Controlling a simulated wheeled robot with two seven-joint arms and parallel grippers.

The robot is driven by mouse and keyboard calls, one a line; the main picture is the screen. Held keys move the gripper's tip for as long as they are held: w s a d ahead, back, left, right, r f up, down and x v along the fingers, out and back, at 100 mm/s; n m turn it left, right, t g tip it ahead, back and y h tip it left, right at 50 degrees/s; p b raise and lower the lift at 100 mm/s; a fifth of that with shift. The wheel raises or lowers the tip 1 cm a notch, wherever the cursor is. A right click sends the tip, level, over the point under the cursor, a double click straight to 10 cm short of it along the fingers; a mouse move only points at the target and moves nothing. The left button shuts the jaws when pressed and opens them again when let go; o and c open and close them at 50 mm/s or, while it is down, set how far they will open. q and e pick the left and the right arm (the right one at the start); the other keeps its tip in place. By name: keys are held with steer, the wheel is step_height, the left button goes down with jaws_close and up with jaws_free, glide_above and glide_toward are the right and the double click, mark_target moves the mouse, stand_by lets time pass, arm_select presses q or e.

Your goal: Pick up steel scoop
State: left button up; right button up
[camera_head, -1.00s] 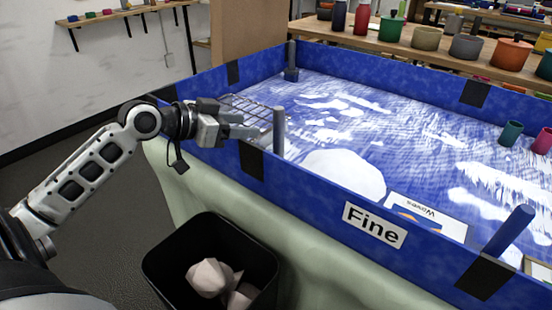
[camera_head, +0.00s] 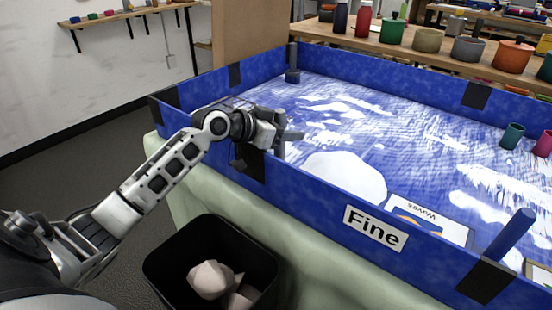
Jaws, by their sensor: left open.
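My left gripper (camera_head: 287,140) is open, above the left part of the blue-walled sand tray (camera_head: 330,190), close to its front wall. Nothing shows between its fingers. A blue-grey post at the front wall is mostly hidden behind the gripper. I cannot make out a steel scoop. A grey wire rack (camera_head: 238,103) in the tray's left corner is largely hidden by my left arm. My right gripper is not in view.
White sand patches (camera_head: 345,175) lie on the tray floor. A teal cup (camera_head: 511,135) stands at the right. A "Fine" label (camera_head: 375,227) is on the front wall. A black bin (camera_head: 175,265) with pale lumps stands below. Pots line the table behind.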

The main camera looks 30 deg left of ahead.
arm_select(q)
jaws_close()
steer(key=shift+r, duration=0.1)
